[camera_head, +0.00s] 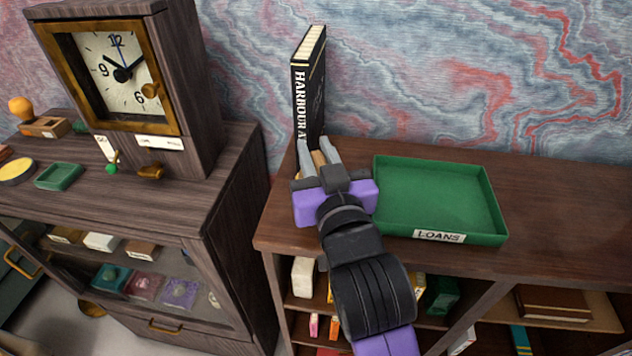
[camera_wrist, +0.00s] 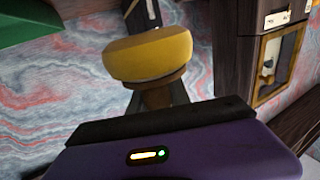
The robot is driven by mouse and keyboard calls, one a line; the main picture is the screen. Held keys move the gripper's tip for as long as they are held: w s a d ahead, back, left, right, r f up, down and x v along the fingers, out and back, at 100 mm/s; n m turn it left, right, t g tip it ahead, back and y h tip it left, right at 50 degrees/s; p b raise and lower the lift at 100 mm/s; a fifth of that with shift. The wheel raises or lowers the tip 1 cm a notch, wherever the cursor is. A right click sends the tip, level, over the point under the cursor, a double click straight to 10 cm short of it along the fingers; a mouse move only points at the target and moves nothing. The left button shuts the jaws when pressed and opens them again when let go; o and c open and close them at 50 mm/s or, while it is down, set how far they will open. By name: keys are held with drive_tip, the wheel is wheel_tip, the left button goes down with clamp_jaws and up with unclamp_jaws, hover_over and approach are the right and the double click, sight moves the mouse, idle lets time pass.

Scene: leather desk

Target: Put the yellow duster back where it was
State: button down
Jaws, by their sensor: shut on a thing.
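The yellow duster (camera_wrist: 150,55) fills the upper middle of the wrist view, with a brown wooden part below its yellow pad. My gripper (camera_head: 317,150) is shut on it. In the head view only a small tan bit of the duster (camera_head: 318,159) shows between the grey fingers, and the rest is hidden. My gripper is over the left end of the brown shelf top (camera_head: 345,146), in front of the upright black book (camera_head: 308,90) and left of the green tray. I cannot tell whether the duster touches the shelf top or the book.
The empty green LOANS tray (camera_head: 490,190) lies right of my gripper. A clock (camera_head: 180,110) stands on the dark cabinet (camera_head: 205,195) at left, with a round yellow item (camera_head: 16,170) and a small green tray (camera_head: 60,176). The shelf top right of the LOANS tray is clear.

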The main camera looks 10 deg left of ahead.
drive_tip(key=shift+f, duration=3.7)
drive_tip(key=shift+f, duration=0.15)
drive_tip(key=c, duration=1.2)
unclamp_jaws()
drive_tip(key=b+v, duration=0.2)
drive_tip(key=v, duration=1)
